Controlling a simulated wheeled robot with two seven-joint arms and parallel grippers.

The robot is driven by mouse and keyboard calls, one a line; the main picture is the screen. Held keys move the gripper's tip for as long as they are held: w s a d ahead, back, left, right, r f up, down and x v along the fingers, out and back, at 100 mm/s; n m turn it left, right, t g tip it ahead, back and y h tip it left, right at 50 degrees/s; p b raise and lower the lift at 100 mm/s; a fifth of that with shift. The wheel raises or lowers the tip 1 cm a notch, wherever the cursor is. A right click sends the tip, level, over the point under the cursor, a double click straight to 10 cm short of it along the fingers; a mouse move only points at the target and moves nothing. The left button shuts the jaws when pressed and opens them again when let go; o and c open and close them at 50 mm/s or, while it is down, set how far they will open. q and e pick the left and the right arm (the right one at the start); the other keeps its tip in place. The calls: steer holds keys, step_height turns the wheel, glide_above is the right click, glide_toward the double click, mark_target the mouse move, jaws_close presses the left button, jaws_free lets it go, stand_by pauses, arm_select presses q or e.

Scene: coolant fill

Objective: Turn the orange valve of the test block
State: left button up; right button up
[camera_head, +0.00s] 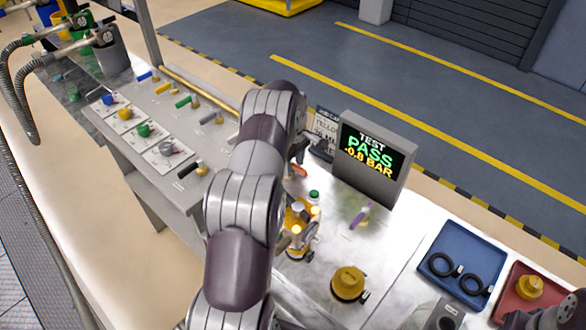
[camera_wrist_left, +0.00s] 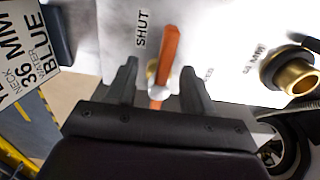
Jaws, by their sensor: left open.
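The orange valve (camera_wrist_left: 168,58) shows in the left wrist view as a bar-shaped handle on a brass-coloured stem, on a pale panel. The printed word SHUT is left of it. In the head view only a small piece of the orange valve (camera_head: 299,170) shows beside my arm. My left gripper (camera_wrist_left: 159,74) is open, one finger on each side of the handle, with gaps visible. In the head view my left gripper (camera_head: 299,150) is mostly hidden behind my arm. The test screen (camera_head: 370,155) reads TEST PASS, -0.8 BAR. My right gripper cannot be made out.
A blue tray (camera_head: 463,237) with black rings and a red tray (camera_head: 512,309) lie right. Coloured valves line the left bench (camera_head: 165,130).

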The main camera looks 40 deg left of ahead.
arm_select(q)
steer(key=shift+f, duration=0.25)
steer(key=shift+s+f, duration=0.1)
steer(key=shift+d, duration=0.1)
jaws_close()
